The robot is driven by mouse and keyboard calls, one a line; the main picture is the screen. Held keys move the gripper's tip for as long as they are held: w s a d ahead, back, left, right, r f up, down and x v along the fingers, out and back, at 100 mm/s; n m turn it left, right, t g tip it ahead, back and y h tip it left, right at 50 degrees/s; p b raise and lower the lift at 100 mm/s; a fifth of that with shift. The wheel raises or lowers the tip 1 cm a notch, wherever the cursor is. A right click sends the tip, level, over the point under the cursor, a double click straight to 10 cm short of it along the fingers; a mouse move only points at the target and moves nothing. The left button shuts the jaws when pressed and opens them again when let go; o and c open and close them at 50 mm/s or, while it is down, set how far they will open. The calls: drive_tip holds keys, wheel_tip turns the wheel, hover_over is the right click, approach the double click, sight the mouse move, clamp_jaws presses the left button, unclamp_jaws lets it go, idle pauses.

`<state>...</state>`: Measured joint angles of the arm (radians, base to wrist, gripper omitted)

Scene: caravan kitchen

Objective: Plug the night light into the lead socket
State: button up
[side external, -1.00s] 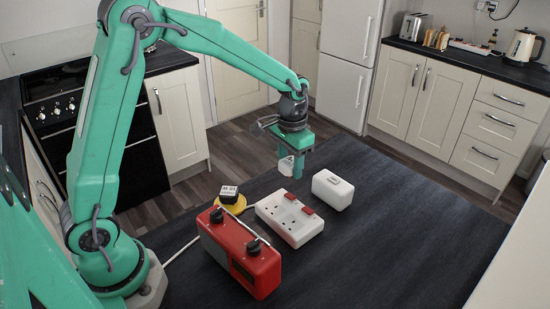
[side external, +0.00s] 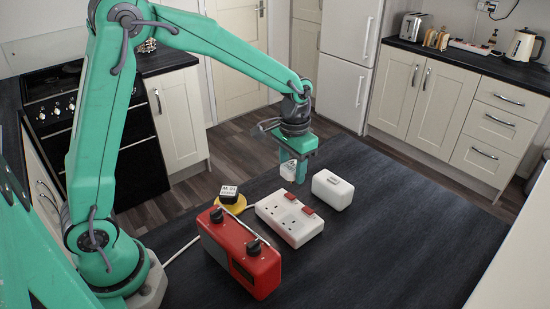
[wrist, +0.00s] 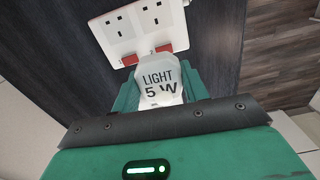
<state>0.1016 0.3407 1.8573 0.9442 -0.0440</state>
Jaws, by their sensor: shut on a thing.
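The night light (side external: 288,171) is a small white block. In the wrist view the night light (wrist: 158,78) shows the words "LIGHT 5 W". My gripper (side external: 294,172) is shut on it and points down, just behind the lead socket. The lead socket (side external: 290,219) is a white double block with two red switches, lying on the dark worktop. In the wrist view the lead socket (wrist: 128,30) lies beyond the night light, its slots facing up. The night light's pins are hidden, and the two look apart.
A red box with black knobs (side external: 243,255) stands in front of the lead socket. The dark worktop (side external: 400,230) is clear farther right.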

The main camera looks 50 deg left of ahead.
drive_tip(key=s+d+r, duration=0.1)
drive_tip(key=s+d, duration=0.4)
drive_tip(key=d, duration=0.1)
drive_tip(key=shift+s+n, duration=0.3)
drive_tip(key=shift+s, duration=0.1)
drive_tip(key=shift+f, duration=0.15)
drive_tip(key=shift+f, duration=3.65)
drive_tip(key=shift+f, duration=0.9)
